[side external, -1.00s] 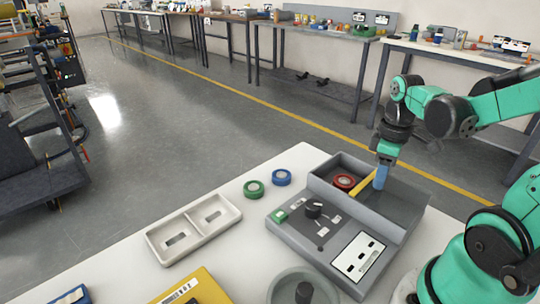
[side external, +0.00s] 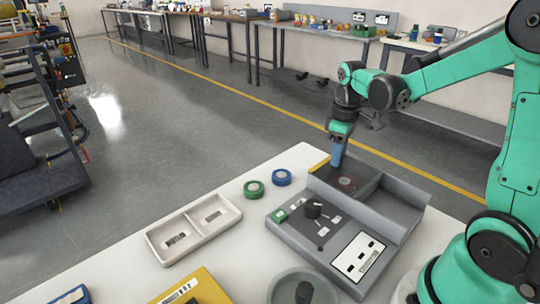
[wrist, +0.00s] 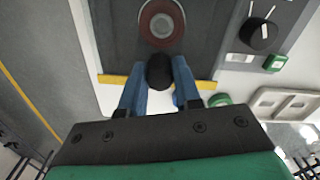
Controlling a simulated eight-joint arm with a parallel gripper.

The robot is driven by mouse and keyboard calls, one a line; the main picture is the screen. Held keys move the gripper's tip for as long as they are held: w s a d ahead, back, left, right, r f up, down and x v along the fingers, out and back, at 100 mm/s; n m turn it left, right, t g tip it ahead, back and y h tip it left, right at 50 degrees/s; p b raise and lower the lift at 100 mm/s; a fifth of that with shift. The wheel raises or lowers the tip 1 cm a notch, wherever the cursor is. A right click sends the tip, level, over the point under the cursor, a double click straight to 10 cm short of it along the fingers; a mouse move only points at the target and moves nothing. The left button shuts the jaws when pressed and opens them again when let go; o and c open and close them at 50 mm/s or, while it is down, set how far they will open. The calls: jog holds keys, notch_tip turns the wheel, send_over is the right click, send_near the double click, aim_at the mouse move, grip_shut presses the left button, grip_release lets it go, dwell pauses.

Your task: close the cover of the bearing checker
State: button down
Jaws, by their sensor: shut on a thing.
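The bearing checker (side external: 291,230) is a grey box at the table's far right corner, with a control panel in front and a bay behind. Its dark see-through sliding cover (side external: 366,181) lies over the left part of the bay, its yellow edge strip (side external: 318,165) at the far left end. The strip also shows in the wrist view (wrist: 205,84). A reddish round part (side external: 346,183) shows dimly through the cover. My gripper (side external: 338,163) has its blue fingers on either side of a black round knob (wrist: 160,71) by the yellow strip, shut on it.
The right part of the bay (side external: 402,206) is uncovered. A green roll (side external: 253,189) and a blue roll (side external: 281,178) stand close to the checker's left. A white two-pocket tray (side external: 193,229), a yellow box (side external: 190,288) and a round grey dish (side external: 275,290) are nearer.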

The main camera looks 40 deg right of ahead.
jog(key=shift+w, duration=0.45)
jog(key=c, duration=0.6)
grip_release()
jog(key=shift+r, duration=2.8)
